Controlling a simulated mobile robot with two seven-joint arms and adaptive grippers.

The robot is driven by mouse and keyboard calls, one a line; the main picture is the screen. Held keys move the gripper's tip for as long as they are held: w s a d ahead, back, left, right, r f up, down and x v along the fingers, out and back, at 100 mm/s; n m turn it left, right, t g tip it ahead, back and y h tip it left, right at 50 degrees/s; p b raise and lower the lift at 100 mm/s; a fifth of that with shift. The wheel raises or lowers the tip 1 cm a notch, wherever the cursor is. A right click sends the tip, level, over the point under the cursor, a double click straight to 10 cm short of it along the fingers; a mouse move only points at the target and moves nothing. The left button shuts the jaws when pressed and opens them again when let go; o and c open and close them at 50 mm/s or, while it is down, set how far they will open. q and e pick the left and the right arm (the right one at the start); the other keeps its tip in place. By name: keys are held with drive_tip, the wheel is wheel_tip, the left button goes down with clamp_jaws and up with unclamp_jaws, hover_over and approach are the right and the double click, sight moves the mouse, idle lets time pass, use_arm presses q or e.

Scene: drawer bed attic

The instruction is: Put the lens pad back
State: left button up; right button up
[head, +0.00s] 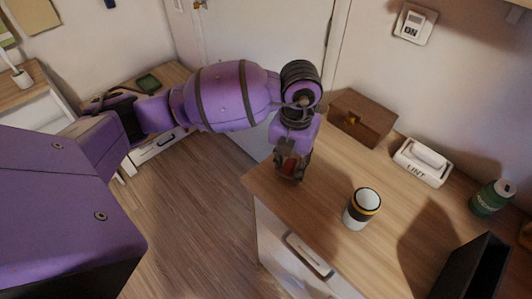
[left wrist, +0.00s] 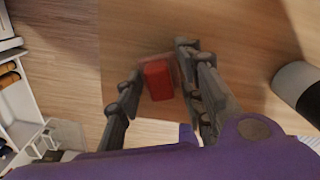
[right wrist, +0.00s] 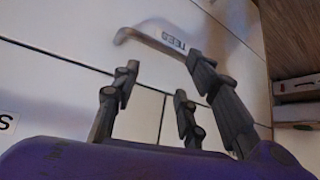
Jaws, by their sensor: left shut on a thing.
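A small red block-like thing (left wrist: 158,80), which I take to be the lens pad, is between the fingers of my left gripper (left wrist: 157,72). In the head view my left gripper (head: 290,176) points down over the near left corner of the wooden desk top (head: 325,190), with a bit of red showing. It is shut on the red thing; whether this touches the wood I cannot tell. My right gripper (right wrist: 162,64) is open and empty in front of a white drawer front with a handle labelled TEES (right wrist: 155,38). It is not visible in the head view.
A white drawer (head: 308,258) is below. Floor (head: 190,220) is clear to the left.

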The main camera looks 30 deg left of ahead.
sight(291, 163)
use_arm(q)
drive_tip(key=shift+f, duration=0.45)
drive_tip(key=shift+f, duration=0.15)
drive_tip(key=o, duration=1.1)
wheel_tip(291, 163, up, 12)
